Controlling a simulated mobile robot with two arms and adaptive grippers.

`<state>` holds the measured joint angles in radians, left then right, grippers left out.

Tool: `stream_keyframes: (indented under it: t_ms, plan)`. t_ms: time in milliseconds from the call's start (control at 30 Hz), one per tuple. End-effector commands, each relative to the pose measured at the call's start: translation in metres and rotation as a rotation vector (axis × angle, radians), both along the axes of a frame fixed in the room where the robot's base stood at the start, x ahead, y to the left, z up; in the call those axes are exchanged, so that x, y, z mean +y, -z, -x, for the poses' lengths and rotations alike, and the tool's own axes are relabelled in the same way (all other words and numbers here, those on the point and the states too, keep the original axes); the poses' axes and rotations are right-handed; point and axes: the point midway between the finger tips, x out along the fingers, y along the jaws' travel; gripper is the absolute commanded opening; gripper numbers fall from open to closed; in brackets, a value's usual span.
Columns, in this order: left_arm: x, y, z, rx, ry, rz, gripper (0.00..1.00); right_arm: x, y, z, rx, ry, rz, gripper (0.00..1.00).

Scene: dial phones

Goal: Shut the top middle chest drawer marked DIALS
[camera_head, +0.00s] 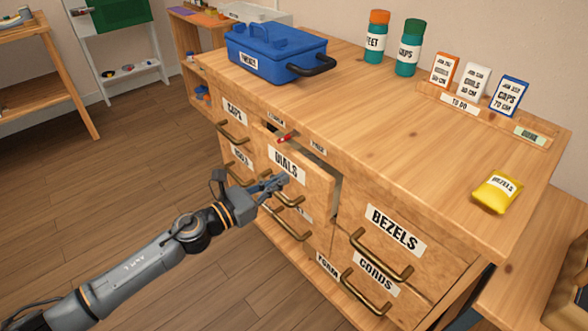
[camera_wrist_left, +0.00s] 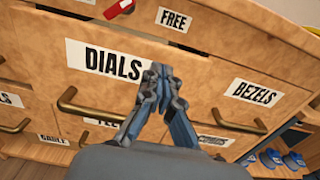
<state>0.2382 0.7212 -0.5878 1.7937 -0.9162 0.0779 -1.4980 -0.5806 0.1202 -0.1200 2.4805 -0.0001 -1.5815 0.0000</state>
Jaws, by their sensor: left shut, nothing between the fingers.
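The drawer marked DIALS (camera_head: 312,190) stands pulled out of the wooden chest, its front forward of the drawers beside it. A dark gap shows behind its front, with a small red item (camera_head: 287,137) at the opening. In the left wrist view the DIALS label (camera_wrist_left: 104,61) and the brass handle (camera_wrist_left: 85,112) are left of my fingers. My left gripper (camera_head: 283,181) is shut and empty, its fingertips at the drawer front just below the label's right end. It also shows in the left wrist view (camera_wrist_left: 161,72); I cannot tell whether it touches the front.
The BEZELS drawer (camera_head: 360,238) to the right looks shut. On the chest top stand a blue toolbox (camera_head: 262,60), two teal bottles, several small boxes in a TO DO rack (camera_head: 460,102) and a yellow BEZELS packet (camera_head: 496,192). The floor (camera_head: 130,190) to the left is clear.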

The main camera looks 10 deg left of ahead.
Motion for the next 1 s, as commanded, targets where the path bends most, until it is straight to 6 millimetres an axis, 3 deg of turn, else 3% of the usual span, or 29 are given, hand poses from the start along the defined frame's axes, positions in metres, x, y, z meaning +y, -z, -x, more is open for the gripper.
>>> stream_keyframes:
  t_ms: [233, 767, 1000]
  plan:
    - [-0.023, -0.001, -0.03, -0.001, 0.0, 0.0, 0.0, 0.0, -0.002, 0.0, -0.001, 0.0, 0.0, 0.4]
    - [-0.031, 0.0, -0.04, 0.0, 0.0, 0.0, 0.0, 0.0, -0.002, 0.0, 0.0, 0.0, 0.0, 0.4]
    - [-0.053, -0.001, -0.069, -0.001, -0.002, 0.003, 0.0, 0.0, -0.003, 0.0, 0.0, -0.001, 0.0, 0.4]
